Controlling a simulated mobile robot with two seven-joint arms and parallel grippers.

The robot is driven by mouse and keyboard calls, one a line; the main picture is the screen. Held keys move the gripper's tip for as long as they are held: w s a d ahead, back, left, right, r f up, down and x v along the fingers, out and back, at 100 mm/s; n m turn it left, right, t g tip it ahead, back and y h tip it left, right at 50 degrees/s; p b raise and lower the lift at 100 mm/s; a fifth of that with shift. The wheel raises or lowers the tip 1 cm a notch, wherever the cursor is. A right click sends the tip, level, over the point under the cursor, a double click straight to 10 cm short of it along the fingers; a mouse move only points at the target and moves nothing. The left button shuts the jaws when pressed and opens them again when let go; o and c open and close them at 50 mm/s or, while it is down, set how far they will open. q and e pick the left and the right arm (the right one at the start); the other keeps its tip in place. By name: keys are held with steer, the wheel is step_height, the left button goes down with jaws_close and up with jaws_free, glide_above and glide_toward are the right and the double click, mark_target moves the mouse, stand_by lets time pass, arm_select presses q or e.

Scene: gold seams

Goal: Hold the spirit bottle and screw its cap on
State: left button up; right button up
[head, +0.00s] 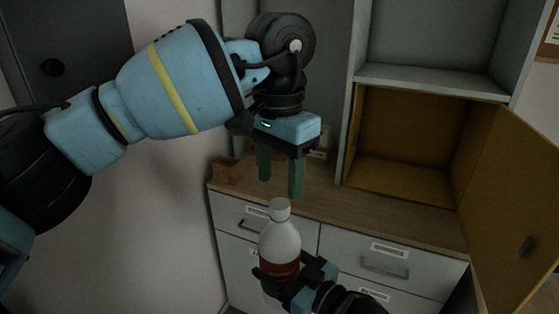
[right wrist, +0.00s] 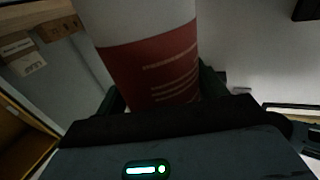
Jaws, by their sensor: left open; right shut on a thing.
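The spirit bottle (head: 281,243) is white with a red label and stands roughly upright in front of the drawers in the head view. My right gripper (head: 282,279) is shut on its lower part, around the label. The bottle's label and white body (right wrist: 146,25) fill the middle of the right wrist view. A small pale cap (head: 279,204) shows on the bottle's neck; I cannot tell how tight it sits. My left gripper (head: 280,183) points down just above the cap. Its two green fingers are apart with nothing between them.
A wooden counter (head: 400,215) with labelled drawers (head: 385,262) lies behind the bottle. A yellow-lined cabinet (head: 400,135) stands on it, its door (head: 515,195) open at the right. Bare wall is at the left.

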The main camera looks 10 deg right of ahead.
arm_select(q)
steer(key=n, duration=0.4)
steer(key=shift+r+n, duration=0.15)
steer(key=shift+n, duration=0.25)
steer(key=n, duration=0.7)
steer(key=shift+r+n, duration=0.2)
steer(key=shift+n, duration=0.1)
steer(key=n, duration=0.9)
steer(key=shift+r, duration=0.2)
steer(key=n, duration=0.4)
steer(key=shift+r+n, duration=0.1)
steer(key=shift+n, duration=0.3)
steer(key=n, duration=0.3)
steer(key=shift+r, duration=0.1)
steer(key=n, duration=0.7)
steer(key=shift+r+n, duration=0.15)
steer(key=shift+n, duration=0.25)
steer(key=n, duration=0.6)
steer(key=shift+r, duration=0.15)
steer(key=n, duration=0.3)
steer(key=shift+r, duration=0.1)
steer(key=n, duration=0.4)
steer(key=shift+r+n, duration=0.1)
steer(key=shift+n, duration=0.3)
steer(key=n, duration=0.4)
steer(key=shift+r, duration=0.1)
steer(key=n, duration=0.3)
